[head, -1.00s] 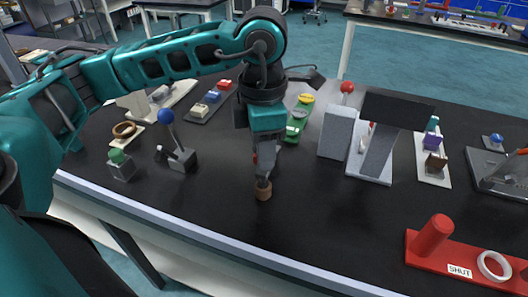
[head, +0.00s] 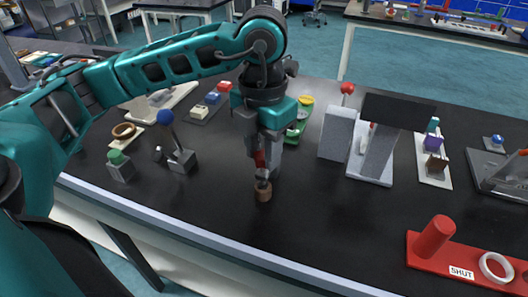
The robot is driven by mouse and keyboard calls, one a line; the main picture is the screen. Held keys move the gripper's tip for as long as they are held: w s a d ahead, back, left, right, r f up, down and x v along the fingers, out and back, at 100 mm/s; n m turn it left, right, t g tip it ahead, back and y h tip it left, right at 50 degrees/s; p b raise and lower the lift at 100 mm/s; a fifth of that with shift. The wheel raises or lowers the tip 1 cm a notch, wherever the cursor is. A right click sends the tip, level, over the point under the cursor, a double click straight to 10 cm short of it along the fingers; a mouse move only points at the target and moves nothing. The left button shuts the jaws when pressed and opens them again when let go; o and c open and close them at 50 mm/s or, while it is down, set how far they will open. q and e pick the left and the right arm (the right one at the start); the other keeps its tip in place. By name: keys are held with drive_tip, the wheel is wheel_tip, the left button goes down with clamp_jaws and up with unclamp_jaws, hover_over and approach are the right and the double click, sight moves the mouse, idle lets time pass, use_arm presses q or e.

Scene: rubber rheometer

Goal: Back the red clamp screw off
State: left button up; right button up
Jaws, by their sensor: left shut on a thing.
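My left gripper (head: 262,158) points straight down over the front middle of the black bench and is shut. A small red part (head: 259,159), which looks like the red clamp screw, shows between its grey fingers. Below it is a small grey metal piece, and under that a brown round piece (head: 263,192) at bench level. The fingers hide much of the red part, so its thread and how far it is turned cannot be seen. My right gripper is not in view.
To the left stand a blue-ball lever (head: 166,117) and a green-knob block (head: 119,158). To the right are a grey block (head: 336,133) with a red ball and a red base (head: 425,249) marked SHUT. The bench front between is clear.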

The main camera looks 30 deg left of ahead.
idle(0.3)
use_arm(q)
drive_tip(key=n, duration=0.4)
drive_tip(key=shift+n, duration=0.3)
drive_tip(key=o, duration=0.9)
